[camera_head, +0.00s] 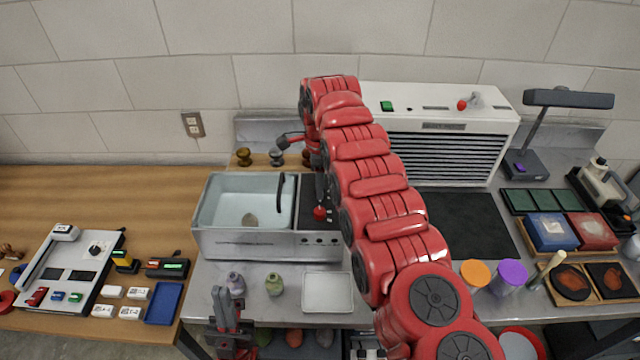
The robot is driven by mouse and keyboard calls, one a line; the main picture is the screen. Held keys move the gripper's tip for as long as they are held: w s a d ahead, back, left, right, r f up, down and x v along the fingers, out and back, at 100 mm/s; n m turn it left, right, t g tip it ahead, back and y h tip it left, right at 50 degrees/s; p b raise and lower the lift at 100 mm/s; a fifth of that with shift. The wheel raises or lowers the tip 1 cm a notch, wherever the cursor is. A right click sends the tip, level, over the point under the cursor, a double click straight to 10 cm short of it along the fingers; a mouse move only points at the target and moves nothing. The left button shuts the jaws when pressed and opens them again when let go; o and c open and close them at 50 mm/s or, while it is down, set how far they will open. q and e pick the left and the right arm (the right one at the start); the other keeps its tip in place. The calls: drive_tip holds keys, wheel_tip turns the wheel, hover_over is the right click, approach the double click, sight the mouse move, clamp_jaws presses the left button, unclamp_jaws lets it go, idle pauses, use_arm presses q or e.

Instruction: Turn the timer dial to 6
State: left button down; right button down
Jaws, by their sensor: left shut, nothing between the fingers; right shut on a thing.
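The ultrasonic-cleaner-like unit (222,240) stands on the steel bench left of centre, with a water-filled basin and a dark control panel (312,240) at its right end. A red knob (320,213), apparently the timer dial, sits on that panel. My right gripper (320,202) reaches down from above and is shut on the red knob. Its fingers and my red arm cover part of the panel, and I cannot read the dial's numbers or its pointer. My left gripper (229,305) is shut and empty, low in front of the bench, away from the unit.
A white louvred cabinet (440,150) is at the back right. My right arm crosses the middle of the bench.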

drive_tip(key=shift+w+r, duration=0.1)
drive_tip(key=shift+r, duration=0.1)
drive_tip(key=c, duration=0.5)
unclamp_jaws()
drive_tip(key=shift+f, duration=0.1)
drive_tip(key=shift+c, duration=0.2)
wheel_tip(320, 180, up, 17)
drive_tip(key=p, duration=1.4)
drive_tip(key=shift+r+p, duration=0.2)
drive_tip(key=shift+p, duration=0.1)
